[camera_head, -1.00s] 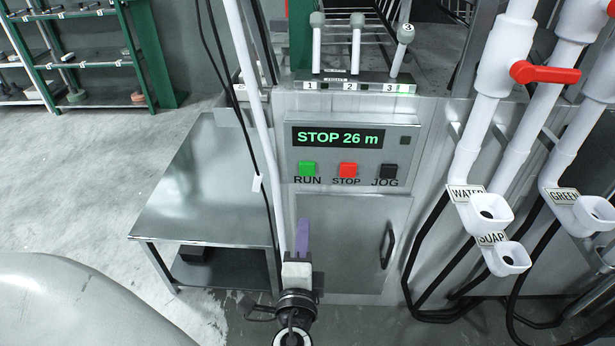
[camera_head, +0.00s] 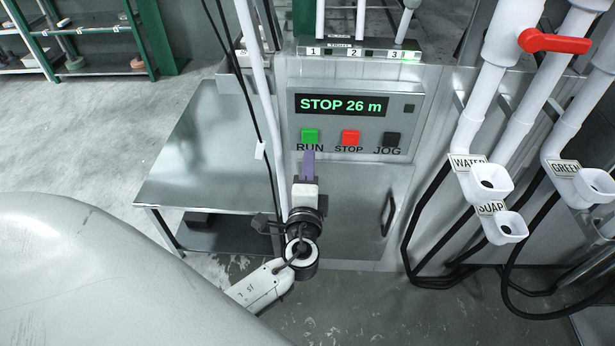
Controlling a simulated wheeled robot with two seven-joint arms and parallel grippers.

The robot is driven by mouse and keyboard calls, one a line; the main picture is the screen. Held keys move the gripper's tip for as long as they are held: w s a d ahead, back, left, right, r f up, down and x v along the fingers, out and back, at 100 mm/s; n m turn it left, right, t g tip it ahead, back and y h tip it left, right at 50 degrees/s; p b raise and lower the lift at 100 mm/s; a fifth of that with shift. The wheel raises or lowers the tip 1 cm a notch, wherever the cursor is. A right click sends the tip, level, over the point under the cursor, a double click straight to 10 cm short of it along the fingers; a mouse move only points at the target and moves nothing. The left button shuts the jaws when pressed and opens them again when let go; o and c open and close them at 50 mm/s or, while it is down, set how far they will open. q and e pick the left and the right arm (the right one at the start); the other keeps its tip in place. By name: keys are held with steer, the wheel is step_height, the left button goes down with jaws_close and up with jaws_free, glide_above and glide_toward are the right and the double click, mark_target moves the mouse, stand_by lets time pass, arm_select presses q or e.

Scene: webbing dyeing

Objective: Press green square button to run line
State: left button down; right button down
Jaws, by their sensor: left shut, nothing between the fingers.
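The green square button (camera_head: 309,136) sits at the left of a grey control panel (camera_head: 396,116), above the label RUN. A red STOP button (camera_head: 350,138) and a black JOG button (camera_head: 391,139) are to its right. The display (camera_head: 341,105) reads "STOP 26 m" in green. My left gripper (camera_head: 308,156) is shut and empty, its purple fingers pointing up just below the green button and overlapping the RUN label in the picture. I cannot tell whether it touches the panel. My right gripper is not in view.
A steel table (camera_head: 208,160) stands left of the panel. A white vertical pipe (camera_head: 257,90) and black cables pass just left of the gripper. White pipes with a red valve handle (camera_head: 553,41), labelled funnels (camera_head: 490,181) and black hoses stand at the right.

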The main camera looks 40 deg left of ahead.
mark_target(311, 138)
arm_select(q)
steer(key=shift+x, duration=2.55)
